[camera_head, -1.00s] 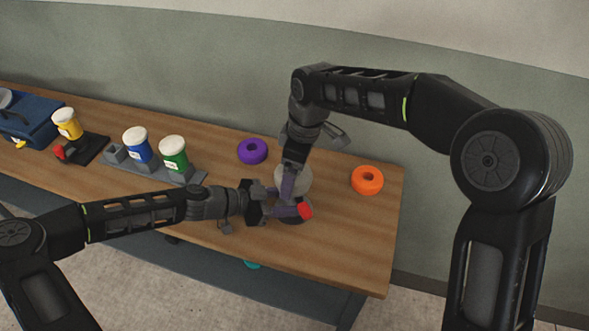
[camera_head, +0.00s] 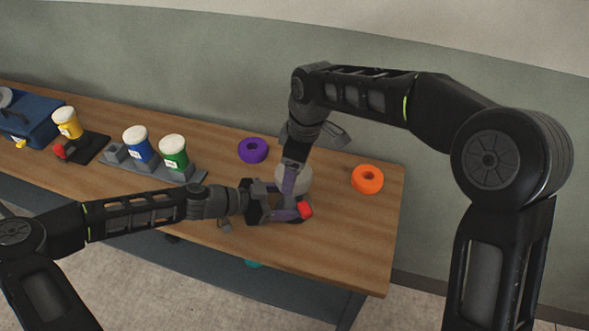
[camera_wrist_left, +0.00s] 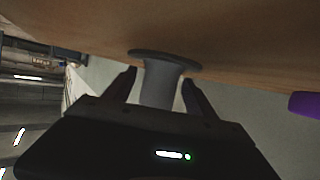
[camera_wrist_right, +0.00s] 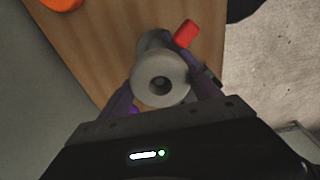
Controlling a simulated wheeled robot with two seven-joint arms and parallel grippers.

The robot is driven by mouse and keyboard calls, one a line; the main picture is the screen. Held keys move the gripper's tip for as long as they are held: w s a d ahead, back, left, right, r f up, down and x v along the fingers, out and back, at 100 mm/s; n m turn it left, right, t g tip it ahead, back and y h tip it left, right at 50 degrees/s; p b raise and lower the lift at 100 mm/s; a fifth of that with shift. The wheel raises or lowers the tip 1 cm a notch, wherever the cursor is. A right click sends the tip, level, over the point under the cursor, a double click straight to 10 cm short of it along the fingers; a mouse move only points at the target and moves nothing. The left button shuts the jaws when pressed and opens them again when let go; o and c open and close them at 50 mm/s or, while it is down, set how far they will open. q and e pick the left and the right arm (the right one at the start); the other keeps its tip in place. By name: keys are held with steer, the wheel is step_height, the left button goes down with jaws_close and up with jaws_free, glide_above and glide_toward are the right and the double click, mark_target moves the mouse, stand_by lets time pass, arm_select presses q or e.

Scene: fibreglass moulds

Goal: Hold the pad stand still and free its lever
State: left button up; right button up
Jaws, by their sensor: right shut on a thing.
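The pad stand has a flared grey stem on a dark round base (camera_wrist_left: 165,58), clear in the left wrist view. A pale grey ring-shaped pad (camera_wrist_right: 160,78) is at its top, and a red lever (camera_wrist_right: 186,34) sticks out at its side. The lever also shows in the head view (camera_head: 305,210). My right gripper (camera_wrist_right: 163,88) comes from above, its purple fingers shut on the grey pad. My left gripper (camera_wrist_left: 160,82) comes in low from the left, its fingers on either side of the stem, with a visible gap on one side. The fingers partly hide the stand in the head view.
An orange ring (camera_head: 367,179) lies right of the stand and a purple ring (camera_head: 252,150) behind it on the wooden table (camera_head: 345,240). Green (camera_head: 174,154), blue (camera_head: 138,145) and yellow (camera_head: 67,123) tubs stand left, near a blue case (camera_head: 30,122).

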arm_select(q)
steer(key=shift+a, duration=0.15)
steer(key=v, duration=1.1)
steer(key=shift+s+a+r, duration=0.1)
steer(key=shift+a+r, duration=0.1)
steer(key=shift+a, duration=0.15)
arm_select(e)
steer(key=shift+r, duration=0.1)
